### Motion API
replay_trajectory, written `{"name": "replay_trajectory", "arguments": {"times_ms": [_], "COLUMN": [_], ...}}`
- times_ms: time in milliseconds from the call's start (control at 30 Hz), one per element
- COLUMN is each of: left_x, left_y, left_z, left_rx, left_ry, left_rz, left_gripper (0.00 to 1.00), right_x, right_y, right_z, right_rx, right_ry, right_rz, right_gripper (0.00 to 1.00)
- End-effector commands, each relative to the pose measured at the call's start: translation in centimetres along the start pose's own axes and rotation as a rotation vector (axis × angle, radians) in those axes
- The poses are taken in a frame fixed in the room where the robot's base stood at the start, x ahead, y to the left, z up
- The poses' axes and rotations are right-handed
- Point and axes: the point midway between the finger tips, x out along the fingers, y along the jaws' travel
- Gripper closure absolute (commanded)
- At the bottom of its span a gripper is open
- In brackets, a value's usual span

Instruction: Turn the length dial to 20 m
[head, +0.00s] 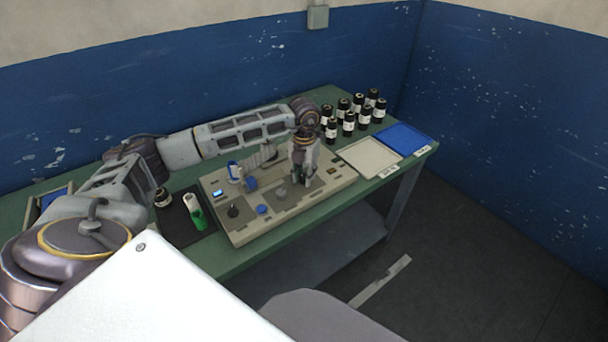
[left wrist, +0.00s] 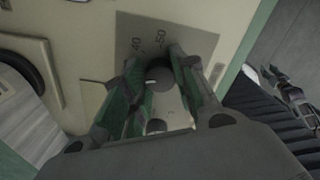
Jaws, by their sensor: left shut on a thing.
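The machine's beige panel (head: 255,222) lies on the green table. My left gripper (head: 303,174) reaches down over its right part. In the left wrist view its two fingers (left wrist: 162,72) are closed around a round grey dial (left wrist: 160,78), one on each side. The dial stands on a grey scale plate (left wrist: 133,28) with the printed numbers 40 and 50 in sight beyond it. A small light mark shows on the dial's left side. The fingers and palm hide the other numbers. In the head view the gripper covers this dial.
A grey knob (head: 282,191), a dark knob (head: 233,211) and a blue button (head: 262,209) are on the panel. Several dark bottles (head: 349,122) stand behind, beside a beige tray (head: 369,157) and a blue tray (head: 403,138). A dark jointed part, possibly my right gripper, shows at the wrist view's right edge.

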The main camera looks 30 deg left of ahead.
Motion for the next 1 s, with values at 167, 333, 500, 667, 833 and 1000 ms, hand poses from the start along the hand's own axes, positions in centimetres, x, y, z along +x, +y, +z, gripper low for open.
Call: {"name": "replay_trajectory", "arguments": {"times_ms": [167, 333, 500, 667, 833, 1000], "left_x": [-0.2, -0.2, -0.2, -0.2, -0.2, -0.2], "left_y": [0.1, 0.1, 0.1, 0.1, 0.1, 0.1], "left_z": [0.1, 0.1, 0.1, 0.1, 0.1, 0.1], "left_rx": [-0.141, -0.251, -0.328, -0.366, -0.381, -0.381], "left_ry": [-0.003, -0.003, -0.003, -0.003, -0.004, -0.004], "left_rz": [0.000, 0.000, 0.000, 0.000, 0.000, 0.000], "left_gripper": [0.96, 0.96, 0.96, 0.96, 0.96, 0.96], "right_x": [-0.1, -0.1, -0.1, -0.2, -0.1, -0.1], "right_y": [0.0, 0.1, 0.3, 0.3, 0.3, 0.4], "right_z": [0.7, 1.8, 2.1, 2.1, 2.2, 2.1], "right_rx": [-0.001, -0.002, -0.004, -0.004, -0.004, -0.004], "right_ry": [-0.009, -0.024, -0.026, -0.025, -0.025, -0.025], "right_rz": [0.000, 0.001, 0.002, 0.003, 0.003, 0.003], "right_gripper": [0.60, 0.60, 0.60, 0.60, 0.60, 0.60]}}
